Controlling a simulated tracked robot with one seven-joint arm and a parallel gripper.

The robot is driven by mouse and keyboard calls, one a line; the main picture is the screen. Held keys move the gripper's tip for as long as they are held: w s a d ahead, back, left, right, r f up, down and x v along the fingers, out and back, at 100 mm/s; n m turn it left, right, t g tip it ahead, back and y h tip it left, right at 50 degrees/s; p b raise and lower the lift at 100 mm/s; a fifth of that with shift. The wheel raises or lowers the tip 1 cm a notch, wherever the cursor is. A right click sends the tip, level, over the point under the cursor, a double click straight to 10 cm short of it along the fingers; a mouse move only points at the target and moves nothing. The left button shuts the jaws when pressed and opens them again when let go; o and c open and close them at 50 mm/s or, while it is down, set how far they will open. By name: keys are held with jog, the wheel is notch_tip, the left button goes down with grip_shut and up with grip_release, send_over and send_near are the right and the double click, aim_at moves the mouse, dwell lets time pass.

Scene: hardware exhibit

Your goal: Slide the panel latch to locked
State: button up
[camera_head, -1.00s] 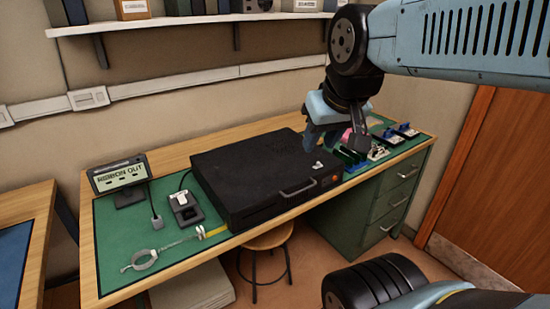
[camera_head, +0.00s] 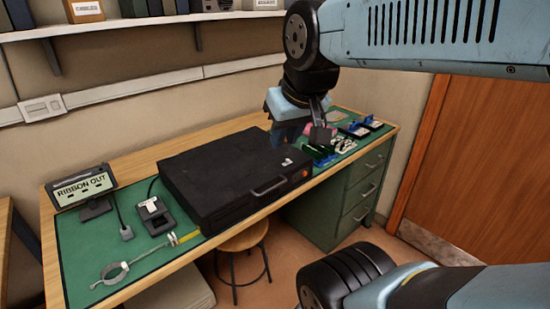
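A black flat case (camera_head: 215,180) lies on the green-topped workbench. A small white piece (camera_head: 286,162) sits on its top near the right end; I cannot tell whether this is the panel latch or which way it is set. A grey handle (camera_head: 268,187) and a small orange part (camera_head: 300,175) are on the front side.
A display reading "RIBBON OUT" (camera_head: 84,187), a small dark device (camera_head: 155,215) and a strap (camera_head: 112,272) are on the bench's left. Small boards and blue parts (camera_head: 340,145) lie right of the case. A stool (camera_head: 243,238) stands below; a wooden door (camera_head: 450,165) is at right.

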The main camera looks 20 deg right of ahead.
jog(key=shift+w, duration=0.3)
jog(key=shift+c, duration=0.8)
jog(key=w+n, duration=0.1)
jog(key=w, duration=0.1)
jog(key=w+d+f+n+g+h, duration=0.1)
jog(key=w+n, duration=0.1)
jog(key=w, duration=0.1)
jog(key=w+n, duration=0.2)
jog(key=shift+w+d+f+g, duration=0.15)
jog(key=shift+d+g, duration=0.2)
jog(key=shift+g, duration=0.05)
grip_shut()
jog(key=w+d+f+n+g+h, duration=0.1)
jog(key=w+f+n, duration=0.5)
jog(key=w, duration=0.3)
jog(key=w+d+f+n+g+h, duration=0.2)
jog(key=w+f+n, duration=0.5)
jog(key=w, duration=0.3)
jog(key=shift+w+d+f+n+g, duration=0.2)
jog(key=shift+w+n+g, duration=0.1)
